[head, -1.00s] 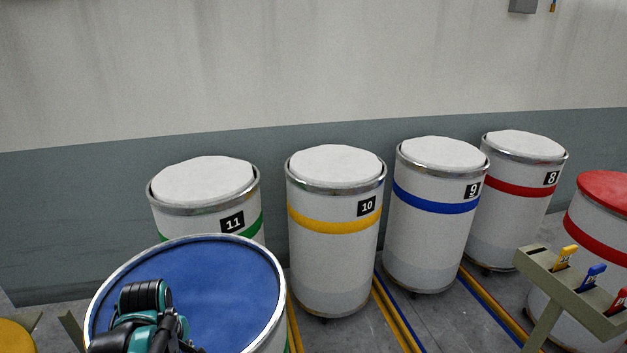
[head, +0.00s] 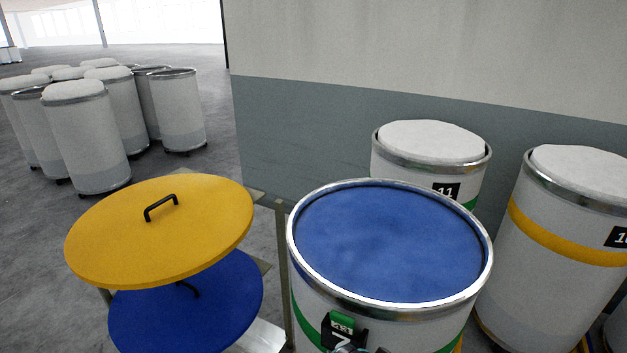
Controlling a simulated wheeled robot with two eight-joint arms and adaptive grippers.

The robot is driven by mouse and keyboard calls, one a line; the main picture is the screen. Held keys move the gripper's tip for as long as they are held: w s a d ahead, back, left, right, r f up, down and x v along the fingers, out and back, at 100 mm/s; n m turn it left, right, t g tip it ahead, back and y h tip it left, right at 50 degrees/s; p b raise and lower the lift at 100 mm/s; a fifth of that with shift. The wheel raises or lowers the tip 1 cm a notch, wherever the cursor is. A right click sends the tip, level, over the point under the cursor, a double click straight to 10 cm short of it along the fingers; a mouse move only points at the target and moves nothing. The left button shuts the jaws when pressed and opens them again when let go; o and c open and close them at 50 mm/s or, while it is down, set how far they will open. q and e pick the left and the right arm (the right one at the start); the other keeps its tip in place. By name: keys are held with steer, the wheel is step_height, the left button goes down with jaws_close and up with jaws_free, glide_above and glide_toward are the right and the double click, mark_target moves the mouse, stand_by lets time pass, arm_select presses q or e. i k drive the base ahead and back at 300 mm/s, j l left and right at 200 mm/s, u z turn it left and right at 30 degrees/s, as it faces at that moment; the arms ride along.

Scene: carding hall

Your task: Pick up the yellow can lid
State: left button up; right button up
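The yellow can lid (head: 105,238) is a round disc with a black bar handle (head: 160,207) on top. It lies tilted at the left of the head view, above a blue lid (head: 190,305), on a stand (head: 283,270) whose post shows to its right. A small part of one of my arms shows at the bottom edge, in front of the can with blue contents. No gripper fingers can be made out, and neither gripper touches the yellow lid.
A can with blue contents (head: 390,245) and a green band stands just right of the lids. White-filled cans 11 (head: 430,145) and 10 (head: 570,220) stand behind it by the wall. Several plain cans (head: 90,130) are grouped at the back left. Open floor lies between.

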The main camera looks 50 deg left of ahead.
mark_target(155, 233)
steer(key=u, duration=2.55)
steer(key=i+j, duration=0.2)
steer(key=j, duration=0.15)
steer(key=i+j, duration=0.2)
steer(key=j, duration=0.15)
steer(key=i+j+z, duration=0.1)
steer(key=j, duration=0.25)
steer(key=i+j+z, duration=0.1)
steer(key=i+j, duration=0.15)
steer(key=j, duration=0.15)
steer(key=i+j+z, duration=0.1)
steer(key=j, duration=0.3)
steer(key=i+j+z, duration=0.1)
steer(key=j, duration=0.3)
steer(key=i+j+z, duration=0.1)
steer(key=i+j, duration=0.15)
steer(key=j, duration=0.15)
steer(key=i+j+z, duration=0.1)
steer(key=j, duration=0.35)
